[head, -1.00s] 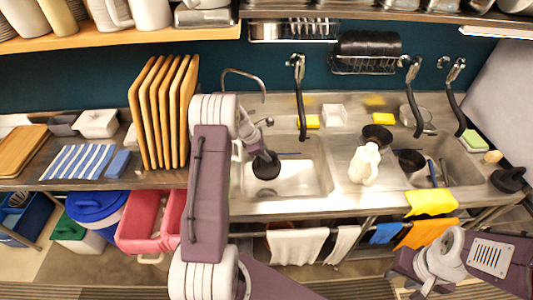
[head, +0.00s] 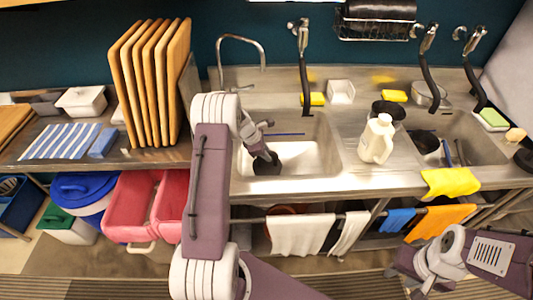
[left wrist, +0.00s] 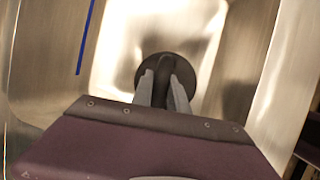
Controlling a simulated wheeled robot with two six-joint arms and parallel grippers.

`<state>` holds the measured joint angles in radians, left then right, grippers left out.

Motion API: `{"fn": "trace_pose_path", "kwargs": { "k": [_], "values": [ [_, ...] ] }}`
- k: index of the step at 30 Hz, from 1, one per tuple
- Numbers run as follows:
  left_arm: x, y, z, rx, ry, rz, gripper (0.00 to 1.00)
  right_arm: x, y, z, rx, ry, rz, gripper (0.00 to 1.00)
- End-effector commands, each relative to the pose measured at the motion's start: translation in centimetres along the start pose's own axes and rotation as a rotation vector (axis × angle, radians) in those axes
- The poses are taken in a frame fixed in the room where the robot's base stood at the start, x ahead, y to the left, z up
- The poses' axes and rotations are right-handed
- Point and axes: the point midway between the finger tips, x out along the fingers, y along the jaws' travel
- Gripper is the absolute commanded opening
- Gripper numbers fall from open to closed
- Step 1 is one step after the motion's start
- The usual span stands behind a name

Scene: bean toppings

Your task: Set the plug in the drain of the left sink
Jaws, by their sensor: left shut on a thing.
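The plug is a dark round disc with an upright black grip (left wrist: 164,70). It also shows in the head view (head: 266,168), low in the left sink (head: 318,150). My left gripper (head: 264,155) is shut on the plug's grip; its two grey fingers show in the left wrist view (left wrist: 163,85). The drain of the left sink is not visible; the plug and my gripper may cover it. I cannot tell whether the plug touches the sink floor. My right gripper (head: 420,290) is at the lower right, away from the sinks, and its fingers are not clear.
A blue strip (head: 284,134) lies in the left sink, behind the plug. A white jug (head: 377,139) stands between the sinks. Black pans (head: 425,141) are in and near the right sink. Wooden boards (head: 150,85) stand to the left. A black hose (head: 304,80) hangs behind the left sink.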

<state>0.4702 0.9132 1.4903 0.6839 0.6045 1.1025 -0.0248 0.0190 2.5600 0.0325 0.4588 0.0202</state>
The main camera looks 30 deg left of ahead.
Motion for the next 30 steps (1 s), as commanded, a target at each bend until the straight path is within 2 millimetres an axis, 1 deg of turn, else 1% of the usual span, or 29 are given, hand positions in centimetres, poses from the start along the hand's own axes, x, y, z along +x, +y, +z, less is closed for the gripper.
{"fn": "trace_pose_path", "kwargs": {
  "k": [1,12,19,30],
  "values": [
    [1.4,-0.3,-0.6,0.0,0.0,0.001,0.0,1.5,0.0,0.1,0.0,0.0,0.0,0.36],
    [6.2,-1.4,-2.6,0.0,0.0,0.001,0.0,6.5,0.1,0.7,0.0,0.0,0.0,0.36],
    [8.3,-1.8,-3.5,-0.001,-0.001,0.0,0.0,7.7,0.1,0.8,0.0,0.0,0.0,0.36],
    [8.4,-1.8,-3.5,0.0,0.0,0.001,0.0,7.7,0.1,0.8,0.0,0.0,0.0,0.36]
  ]
}}
